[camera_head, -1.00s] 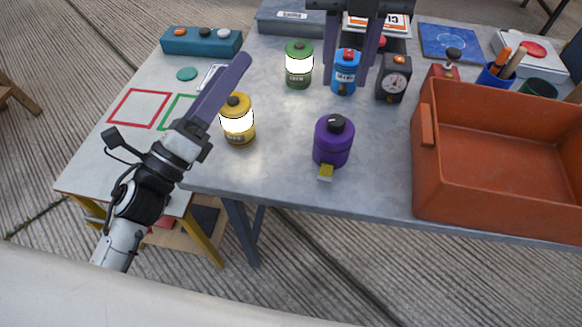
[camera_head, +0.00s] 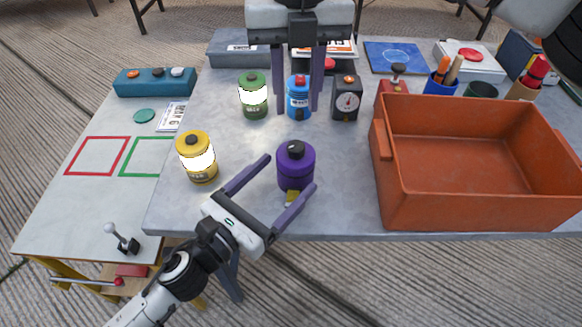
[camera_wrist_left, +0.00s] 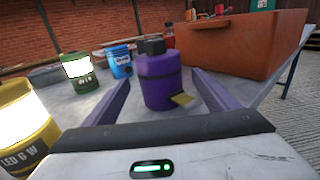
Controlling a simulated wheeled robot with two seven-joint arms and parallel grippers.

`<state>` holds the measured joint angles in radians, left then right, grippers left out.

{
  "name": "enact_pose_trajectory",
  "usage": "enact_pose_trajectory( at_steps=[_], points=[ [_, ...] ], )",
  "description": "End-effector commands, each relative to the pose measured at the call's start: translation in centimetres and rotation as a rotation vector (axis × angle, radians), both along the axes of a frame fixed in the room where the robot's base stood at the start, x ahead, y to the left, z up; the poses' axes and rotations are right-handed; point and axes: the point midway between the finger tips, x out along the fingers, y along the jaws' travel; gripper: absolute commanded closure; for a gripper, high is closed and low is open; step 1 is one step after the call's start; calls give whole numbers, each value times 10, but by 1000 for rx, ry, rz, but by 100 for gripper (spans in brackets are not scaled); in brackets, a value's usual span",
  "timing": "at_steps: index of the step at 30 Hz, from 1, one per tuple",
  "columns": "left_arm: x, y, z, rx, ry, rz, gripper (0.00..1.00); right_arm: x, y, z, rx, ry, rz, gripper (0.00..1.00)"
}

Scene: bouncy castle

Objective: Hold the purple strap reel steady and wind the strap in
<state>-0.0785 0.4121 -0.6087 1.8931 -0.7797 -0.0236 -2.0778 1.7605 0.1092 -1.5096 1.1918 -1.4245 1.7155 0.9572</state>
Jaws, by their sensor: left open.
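The purple strap reel (camera_head: 295,168) stands upright on the grey table, with a black knob on top and a yellow strap end (camera_head: 292,197) at its front. It also shows in the left wrist view (camera_wrist_left: 158,80), with the strap end (camera_wrist_left: 181,99) low on its right side. My left gripper (camera_head: 290,173) is open, its purple fingers on either side of the reel, with visible gaps in the left wrist view (camera_wrist_left: 158,92).
A yellow lantern (camera_head: 197,158) stands left of the reel, and a green lantern (camera_head: 253,95) behind it. A black dial gauge (camera_head: 346,98) stands beside the blue canister. An orange crate (camera_head: 480,212) fills the right side. Bare table lies between reel and yellow lantern.

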Motion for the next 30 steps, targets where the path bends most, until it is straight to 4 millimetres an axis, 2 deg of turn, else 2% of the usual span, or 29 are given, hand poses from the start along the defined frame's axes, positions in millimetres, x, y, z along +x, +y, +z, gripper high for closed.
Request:
enact_pose_trajectory(
  at_steps=[3, 9, 20, 30],
  points=[
    [16, -12, 1, -1, -2, 0, 20, 0, 0, 0, 0, 0, 0, 69],
    [31, -23, 0, -1, 1, 1, 20, 0, 0, 0, 0, 0, 0, 69],
    [34, -26, 0, -1, 2, 1, 22, 0, 0, 0, 0, 0, 0, 69],
    [33, -26, 0, -2, 2, 0, 78, 0, 0, 0, 0, 0, 0, 69]
  ],
)
